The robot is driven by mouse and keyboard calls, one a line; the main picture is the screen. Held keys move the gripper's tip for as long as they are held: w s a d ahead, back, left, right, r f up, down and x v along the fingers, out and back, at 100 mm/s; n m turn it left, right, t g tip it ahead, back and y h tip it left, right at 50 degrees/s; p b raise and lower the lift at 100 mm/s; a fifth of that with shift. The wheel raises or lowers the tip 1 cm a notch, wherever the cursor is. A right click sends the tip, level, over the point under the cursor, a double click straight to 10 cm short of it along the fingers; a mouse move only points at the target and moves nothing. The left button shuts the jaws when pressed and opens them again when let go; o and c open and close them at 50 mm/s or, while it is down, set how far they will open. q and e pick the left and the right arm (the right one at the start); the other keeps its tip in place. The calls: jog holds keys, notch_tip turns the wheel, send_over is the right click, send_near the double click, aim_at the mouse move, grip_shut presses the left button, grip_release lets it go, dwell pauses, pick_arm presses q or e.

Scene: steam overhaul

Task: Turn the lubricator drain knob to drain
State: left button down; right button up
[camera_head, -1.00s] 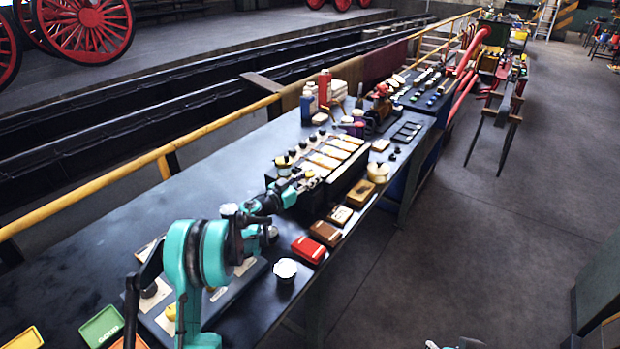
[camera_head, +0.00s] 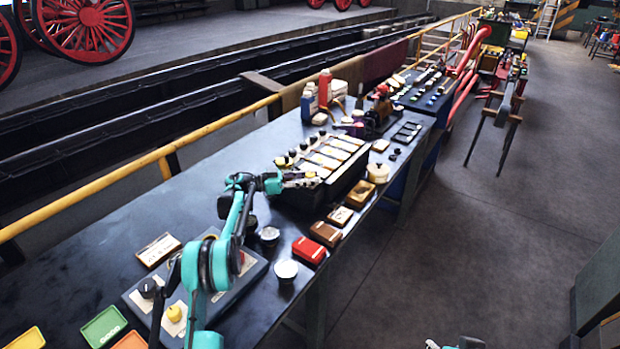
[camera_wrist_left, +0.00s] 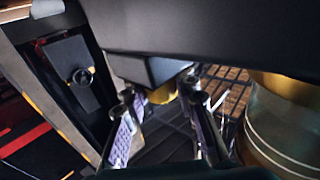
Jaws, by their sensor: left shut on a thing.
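The lubricator (camera_head: 345,181) is a long dark box with a row of pale panels on top, standing on the bench. My left gripper (camera_head: 308,181) is at its near left end. A small yellow knob (camera_head: 311,174) shows right at the fingers. In the left wrist view the fingers of the left gripper (camera_wrist_left: 163,108) are on either side of this yellow knob (camera_wrist_left: 162,93), shut on it below a dark block. Much of the knob is hidden, so its turned position cannot be read.
A glass cylinder (camera_wrist_left: 285,130) with a brass top is close to the fingers at right. Red (camera_head: 309,250) and brown (camera_head: 325,233) boxes and a white-topped jar (camera_head: 286,270) line the bench's front edge. A yellow rail (camera_head: 120,180) runs behind.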

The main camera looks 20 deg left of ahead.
aim_at(310, 174)
dwell(0.4)
pick_arm(q)
jog(key=c, duration=1.2)
grip_release()
jog(key=shift+o, duration=0.2)
notch_tip(310, 174, up, 10)
